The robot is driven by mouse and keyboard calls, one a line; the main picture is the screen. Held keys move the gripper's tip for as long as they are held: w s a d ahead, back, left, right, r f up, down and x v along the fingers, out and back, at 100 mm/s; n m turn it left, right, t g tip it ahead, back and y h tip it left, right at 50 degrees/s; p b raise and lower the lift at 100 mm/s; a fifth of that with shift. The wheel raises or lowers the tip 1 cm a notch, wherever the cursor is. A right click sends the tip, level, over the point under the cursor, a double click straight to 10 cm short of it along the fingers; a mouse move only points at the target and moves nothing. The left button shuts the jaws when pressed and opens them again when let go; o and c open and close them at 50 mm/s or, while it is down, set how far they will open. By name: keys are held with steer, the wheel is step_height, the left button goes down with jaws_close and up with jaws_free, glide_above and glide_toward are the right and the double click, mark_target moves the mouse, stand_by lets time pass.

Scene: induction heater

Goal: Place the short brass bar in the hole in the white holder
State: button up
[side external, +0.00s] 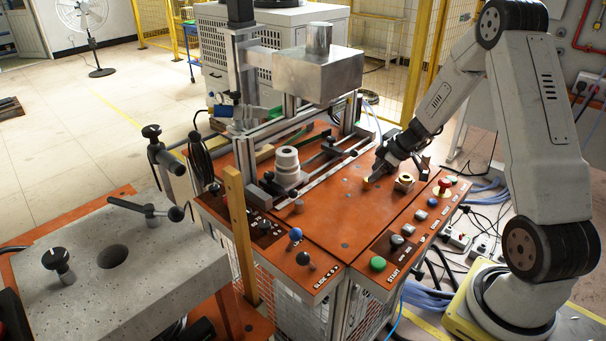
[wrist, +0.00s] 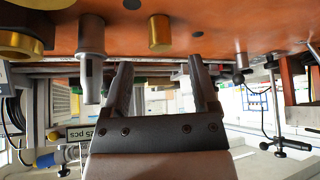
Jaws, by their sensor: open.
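The short brass bar (wrist: 159,33) shows in the wrist view as a small gold cylinder on the orange top, which lies at the top of that picture. My gripper (wrist: 158,68) is open, with its fingers spread to either side of the bar's line and a gap in front of their tips. Nothing is between the fingers.
A grey stepped cylinder (wrist: 91,60) stands close beside the left finger in the wrist view. A metal press head (side external: 318,72) overhangs the rails. Buttons, including a green one (side external: 377,264), line the front edge.

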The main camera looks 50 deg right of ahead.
mark_target(367, 184)
steer(key=x, duration=0.2)
steer(key=shift+a+f, duration=0.1)
steer(key=shift+f, duration=0.3)
steer(key=shift+x, duration=0.9)
jaws_close()
